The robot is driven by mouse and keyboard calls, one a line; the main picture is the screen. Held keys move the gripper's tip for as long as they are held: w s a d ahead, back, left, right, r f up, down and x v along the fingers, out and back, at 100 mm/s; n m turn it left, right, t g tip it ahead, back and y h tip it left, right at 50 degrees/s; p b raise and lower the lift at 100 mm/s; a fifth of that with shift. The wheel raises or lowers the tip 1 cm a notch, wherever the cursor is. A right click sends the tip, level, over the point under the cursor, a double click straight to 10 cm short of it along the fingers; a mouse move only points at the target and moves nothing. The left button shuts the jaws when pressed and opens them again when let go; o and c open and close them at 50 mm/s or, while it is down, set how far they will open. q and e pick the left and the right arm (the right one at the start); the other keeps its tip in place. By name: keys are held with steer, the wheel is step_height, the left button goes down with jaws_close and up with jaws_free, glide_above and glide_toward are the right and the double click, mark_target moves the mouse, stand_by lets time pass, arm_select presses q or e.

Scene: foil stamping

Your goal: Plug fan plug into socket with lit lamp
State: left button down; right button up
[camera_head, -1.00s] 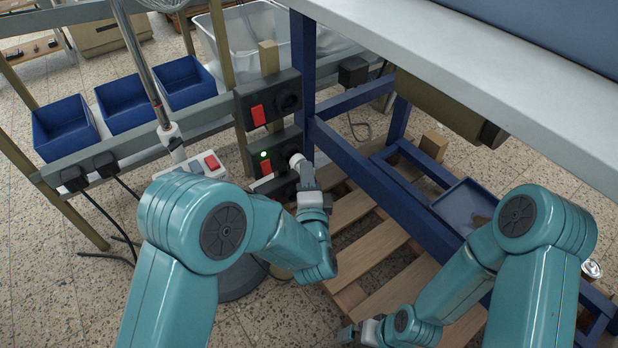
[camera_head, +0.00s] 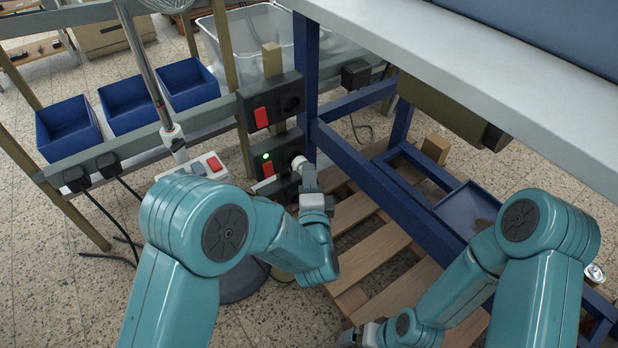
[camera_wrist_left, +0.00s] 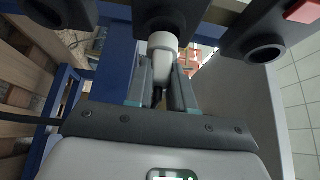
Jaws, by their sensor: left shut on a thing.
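The white fan plug (camera_head: 299,163) is between the fingers of my left gripper (camera_head: 307,177), which is shut on it. The plug's front end is at the round outlet of the middle black socket box (camera_head: 285,152), whose green lamp (camera_head: 267,156) is lit above a red switch. In the left wrist view the plug (camera_wrist_left: 162,44) meets the dark round socket (camera_wrist_left: 160,14); I cannot tell how deep it sits. My right gripper (camera_head: 358,335) is low near the pallet, partly cut off, its opening unclear.
Another socket box (camera_head: 284,92) with a red switch is above, and a third (camera_head: 284,186) is below, partly hidden. A blue table leg (camera_head: 306,65) stands close right of the sockets. A wooden pallet (camera_head: 375,270) lies below. Blue bins (camera_head: 68,130) line the left rail.

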mark_target(297, 162)
arm_select(q)
steer(key=shift+w+a, duration=0.9)
steer(key=shift+w, duration=0.25)
stand_by(0.5)
steer(key=c, duration=0.9)
jaws_free()
